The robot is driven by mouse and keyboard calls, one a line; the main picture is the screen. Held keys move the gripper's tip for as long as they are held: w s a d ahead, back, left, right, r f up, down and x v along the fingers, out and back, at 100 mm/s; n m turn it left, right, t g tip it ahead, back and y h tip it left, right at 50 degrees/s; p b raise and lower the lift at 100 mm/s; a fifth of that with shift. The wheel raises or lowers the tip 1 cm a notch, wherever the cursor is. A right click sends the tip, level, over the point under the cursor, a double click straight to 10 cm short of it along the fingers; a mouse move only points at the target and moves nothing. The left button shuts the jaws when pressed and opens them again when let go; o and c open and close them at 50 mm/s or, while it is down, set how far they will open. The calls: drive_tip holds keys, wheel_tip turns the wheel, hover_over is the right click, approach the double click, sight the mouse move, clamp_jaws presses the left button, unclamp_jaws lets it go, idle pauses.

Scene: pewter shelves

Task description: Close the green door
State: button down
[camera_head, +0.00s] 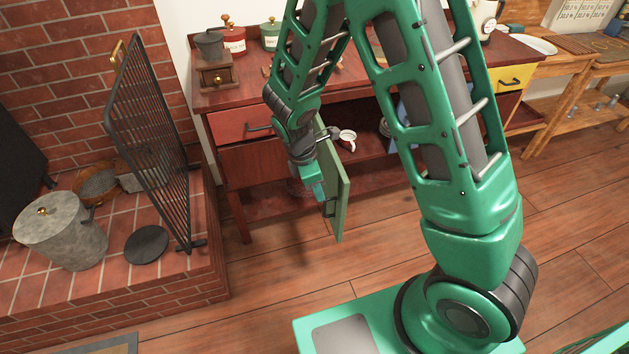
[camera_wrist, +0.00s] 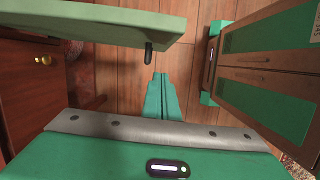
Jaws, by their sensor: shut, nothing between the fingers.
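The green door (camera_head: 336,190) stands swung open, sticking out from the front of the dark red cabinet. In the wrist view the door (camera_wrist: 105,22) runs across the top left, with a dark handle (camera_wrist: 148,53) on its face. My gripper (camera_head: 318,190) is at the left side of the door in the head view, close to it. In the wrist view my gripper (camera_wrist: 162,95) is shut and empty, its fingertips just below the handle. I cannot tell whether the fingers touch the door.
The dark red cabinet (camera_head: 255,165) has an open shelf with a white cup (camera_head: 346,138). A black fire screen (camera_head: 150,140) stands on the brick hearth (camera_head: 195,290) at left. A wooden table (camera_head: 570,85) is at right. The wooden floor (camera_head: 290,270) before the cabinet is clear.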

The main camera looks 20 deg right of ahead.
drive_tip(key=shift+s+d+f, duration=0.1)
drive_tip(key=shift+d+f, duration=0.25)
drive_tip(key=shift+d, duration=0.4)
drive_tip(key=shift+d+f, duration=0.4)
drive_tip(key=shift+d, duration=0.4)
drive_tip(key=shift+s+d+f, duration=0.1)
drive_tip(key=shift+d+f, duration=0.25)
drive_tip(key=shift+d, duration=0.4)
